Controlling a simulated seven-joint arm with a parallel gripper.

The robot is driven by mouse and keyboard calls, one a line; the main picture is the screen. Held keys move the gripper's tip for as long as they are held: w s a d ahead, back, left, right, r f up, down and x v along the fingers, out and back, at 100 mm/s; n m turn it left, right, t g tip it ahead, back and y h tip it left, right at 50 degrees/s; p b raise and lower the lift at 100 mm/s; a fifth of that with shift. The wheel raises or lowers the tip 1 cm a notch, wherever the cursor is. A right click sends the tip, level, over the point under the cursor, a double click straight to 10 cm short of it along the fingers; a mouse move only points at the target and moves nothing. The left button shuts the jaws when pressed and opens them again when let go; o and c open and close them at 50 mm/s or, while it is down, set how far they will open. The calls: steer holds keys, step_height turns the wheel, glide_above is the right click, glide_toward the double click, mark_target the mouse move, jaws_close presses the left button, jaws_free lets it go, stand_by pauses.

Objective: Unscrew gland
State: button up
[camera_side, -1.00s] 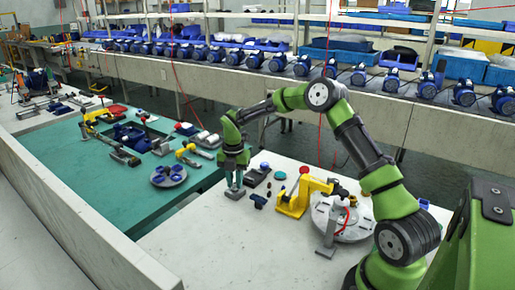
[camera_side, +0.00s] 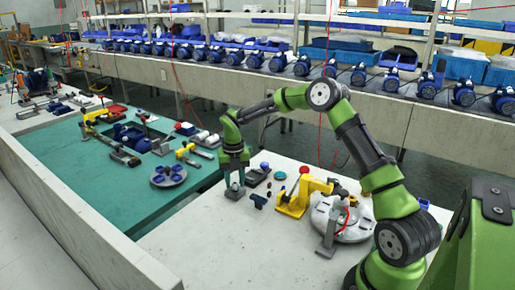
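My gripper (camera_side: 235,182) points straight down at the left end of the pale worktop, with its fingers on both sides of a small grey metal part. That part stands on a small dark grey block (camera_side: 235,194). I take the part to be the gland, but it is too small and too covered by the fingers to be sure. I cannot tell whether the fingers touch it or stand a little apart from it.
Close right of my gripper are a dark tray (camera_side: 257,178) and small dark blue parts (camera_side: 258,201). A yellow fixture (camera_side: 294,203) and a round light plate (camera_side: 349,222) stand further right. The teal mat (camera_side: 190,208) is left. The front worktop is clear.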

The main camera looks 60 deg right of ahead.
steer(key=shift+r, duration=2.15)
